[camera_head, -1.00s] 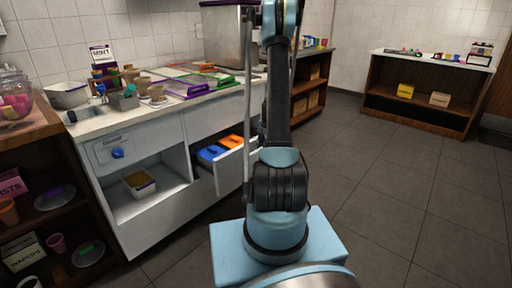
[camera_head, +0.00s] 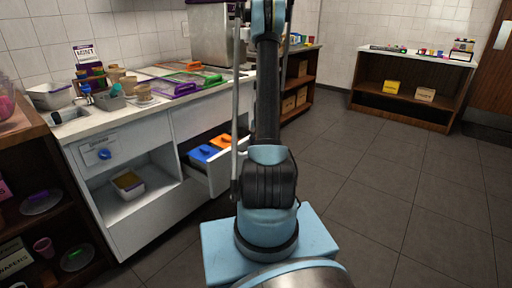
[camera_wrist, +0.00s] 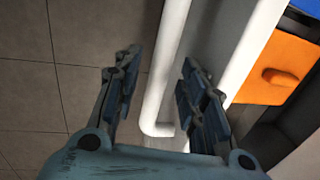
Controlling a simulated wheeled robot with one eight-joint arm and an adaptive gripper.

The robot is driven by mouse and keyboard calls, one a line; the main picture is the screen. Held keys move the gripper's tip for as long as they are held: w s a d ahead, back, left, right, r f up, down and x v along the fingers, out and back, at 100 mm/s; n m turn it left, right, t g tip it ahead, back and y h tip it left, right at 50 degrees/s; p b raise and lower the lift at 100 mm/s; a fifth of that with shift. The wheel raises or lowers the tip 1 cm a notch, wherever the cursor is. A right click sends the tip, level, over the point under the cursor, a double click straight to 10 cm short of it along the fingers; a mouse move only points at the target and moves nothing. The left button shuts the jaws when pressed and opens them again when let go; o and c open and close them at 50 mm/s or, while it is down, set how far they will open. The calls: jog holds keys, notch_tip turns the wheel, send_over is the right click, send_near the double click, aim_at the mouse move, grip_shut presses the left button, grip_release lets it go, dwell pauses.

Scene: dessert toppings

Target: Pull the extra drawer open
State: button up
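The drawer (camera_head: 222,175) in the white counter stands partly open in the head view, with a blue lidded tub (camera_head: 203,153) and an orange one (camera_head: 223,142) inside. My arm hides its right end. In the wrist view, my gripper (camera_wrist: 158,68) has its fingers apart on either side of the drawer's white bar handle (camera_wrist: 168,65). Gaps show between the handle and both fingers. The drawer's white front edge (camera_wrist: 255,50) and the orange tub (camera_wrist: 275,72) lie to the right. My gripper is hidden in the head view.
An open compartment (camera_head: 150,195) with a small tub is left of the drawer. A dark shelf (camera_head: 85,235) stands at the left. A low wooden shelf (camera_head: 410,115) stands at the back right. The tiled floor (camera_head: 375,200) to the right is clear.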

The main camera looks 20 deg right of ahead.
notch_tip(320, 180, up, 12)
jog(key=s+d, duration=0.1)
jog(key=shift+s+d+f, duration=0.15)
jog(key=shift+s, duration=0.25)
dwell(0.4)
jog(key=s+a+r+n, duration=0.3)
jog(key=s+a+r, duration=0.3)
jog(key=s, duration=0.4)
jog(key=s+a+r+n, duration=0.2)
jog(key=s+a+r, duration=0.35)
jog(key=s, duration=0.45)
jog(key=s+a+f+n, duration=0.2)
jog(key=s+n, duration=0.1)
jog(key=s, duration=0.7)
jog(key=s+a+f+n+h, duration=0.1)
jog(key=s+a+f+n, duration=0.1)
jog(key=s, duration=0.9)
jog(key=shift+s+f+n, duration=0.15)
jog(key=shift+f+n, duration=0.15)
jog(key=shift+n, duration=0.2)
